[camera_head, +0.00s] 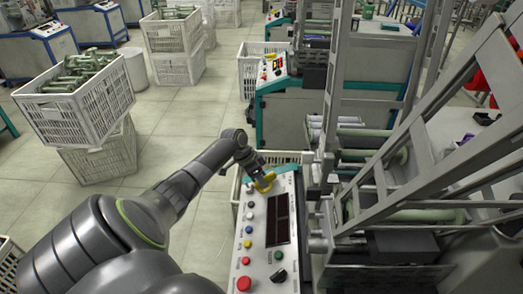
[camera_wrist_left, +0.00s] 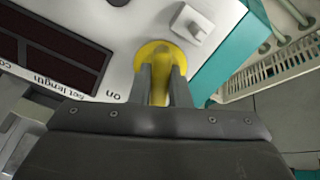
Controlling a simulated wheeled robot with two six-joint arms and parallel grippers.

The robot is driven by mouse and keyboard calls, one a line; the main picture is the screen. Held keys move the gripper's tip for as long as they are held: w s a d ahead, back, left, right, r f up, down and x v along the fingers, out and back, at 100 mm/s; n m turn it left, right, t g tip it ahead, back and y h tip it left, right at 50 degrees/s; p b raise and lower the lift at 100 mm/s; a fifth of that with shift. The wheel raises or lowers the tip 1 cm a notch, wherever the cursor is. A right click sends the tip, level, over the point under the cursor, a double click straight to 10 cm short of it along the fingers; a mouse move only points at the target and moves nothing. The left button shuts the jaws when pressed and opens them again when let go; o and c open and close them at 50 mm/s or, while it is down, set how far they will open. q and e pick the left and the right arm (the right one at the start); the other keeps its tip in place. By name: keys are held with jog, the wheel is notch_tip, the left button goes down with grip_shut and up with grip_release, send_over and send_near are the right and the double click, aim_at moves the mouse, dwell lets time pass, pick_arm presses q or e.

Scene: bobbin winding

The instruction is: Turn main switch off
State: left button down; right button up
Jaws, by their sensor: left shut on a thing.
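The main switch is a round yellow knob (camera_head: 265,183) at the far end of the white control panel (camera_head: 247,273). In the left wrist view the yellow knob (camera_wrist_left: 160,48) has a raised grip bar, with the printed word "on" on the panel to its left. My left gripper (camera_head: 260,176) reaches it from the left, its fingers (camera_wrist_left: 165,86) shut on the bar. The fingers and palm hide part of the knob. My right gripper is in neither view.
A dark display (camera_head: 278,219) and several coloured buttons, including a big red one (camera_head: 243,284), lie nearer on the panel. A white toggle switch (camera_wrist_left: 192,24) sits just beside the knob. The machine's metal frame (camera_head: 338,90) stands close on the right.

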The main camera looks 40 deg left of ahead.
pick_arm(q)
jog(key=shift+n+p, duration=0.35)
jog(key=shift+n, duration=0.05)
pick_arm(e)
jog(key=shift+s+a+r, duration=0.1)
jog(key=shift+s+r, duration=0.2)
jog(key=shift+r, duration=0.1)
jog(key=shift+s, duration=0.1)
pick_arm(q)
jog(key=c, duration=1.4)
grip_release()
jog(key=shift+o, duration=0.2)
jog(key=p+v, duration=0.1)
jog(key=v, duration=1.6)
jog(key=shift+s+r, duration=0.15)
jog(key=shift+r, duration=0.05)
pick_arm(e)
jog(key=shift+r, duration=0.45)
pick_arm(q)
jog(key=shift+a, duration=0.1)
